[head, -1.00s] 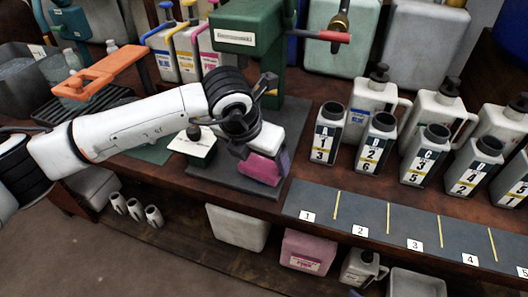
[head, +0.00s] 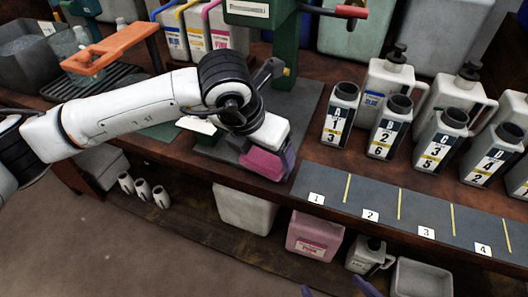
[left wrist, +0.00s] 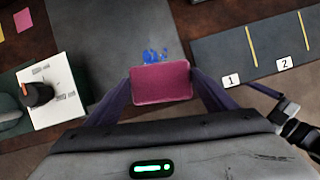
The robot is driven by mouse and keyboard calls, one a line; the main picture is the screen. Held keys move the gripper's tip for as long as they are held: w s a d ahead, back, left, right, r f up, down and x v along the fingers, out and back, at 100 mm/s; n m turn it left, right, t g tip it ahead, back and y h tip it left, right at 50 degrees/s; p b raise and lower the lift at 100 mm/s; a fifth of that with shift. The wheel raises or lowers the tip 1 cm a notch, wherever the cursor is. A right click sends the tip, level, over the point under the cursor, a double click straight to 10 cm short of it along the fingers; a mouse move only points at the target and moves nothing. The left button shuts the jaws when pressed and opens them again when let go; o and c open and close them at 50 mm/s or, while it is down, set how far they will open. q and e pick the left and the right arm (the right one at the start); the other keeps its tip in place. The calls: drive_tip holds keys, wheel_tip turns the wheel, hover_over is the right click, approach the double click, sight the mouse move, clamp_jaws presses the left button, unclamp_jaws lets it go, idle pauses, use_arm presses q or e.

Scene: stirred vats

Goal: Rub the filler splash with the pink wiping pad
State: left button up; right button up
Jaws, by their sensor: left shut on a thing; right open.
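My left gripper (head: 268,160) is shut on the pink wiping pad (head: 262,164), above the front part of the dark grey mat (head: 306,103). In the left wrist view the pad (left wrist: 162,85) sits between the two purple fingers. The filler splash (left wrist: 153,55) is a small blue patch on the mat, just beyond the pad's far edge. I cannot tell whether the pad touches the mat. The splash is hidden behind my arm in the head view. My right gripper (head: 337,289) shows only its two fingertips, spread apart and empty at the bottom edge.
A green filler stand (head: 285,50) rises behind the mat. A white card with a dark knob (left wrist: 40,93) lies left of the pad. Several labelled bottles (head: 388,125) stand to the right, behind a numbered strip (head: 383,212). An orange handle (head: 108,52) is at the left.

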use_arm(q)
drive_tip(key=shift+w+d+f, duration=0.1)
drive_tip(key=shift+w+f, duration=0.1)
drive_tip(key=shift+w, duration=0.25)
drive_tip(key=shift+w+d+b, duration=0.25)
drive_tip(key=shift+w+b, duration=0.1)
drive_tip(key=shift+w, duration=0.3)
drive_tip(key=shift+w+d+b, duration=0.2)
drive_tip(key=shift+w+b, duration=0.15)
drive_tip(key=shift+w, duration=0.25)
drive_tip(key=shift+w+r, duration=0.1)
drive_tip(key=shift+w, duration=0.1)
drive_tip(key=shift+w+d+b, duration=0.35)
drive_tip(key=shift+w+b, duration=0.05)
drive_tip(key=shift+w, duration=0.5)
drive_tip(key=shift+w+d+b, duration=0.3)
drive_tip(key=shift+w+b, duration=0.05)
drive_tip(key=shift+w, duration=0.55)
drive_tip(key=shift+r+p, duration=1.3)
drive_tip(key=shift+r, duration=1.8)
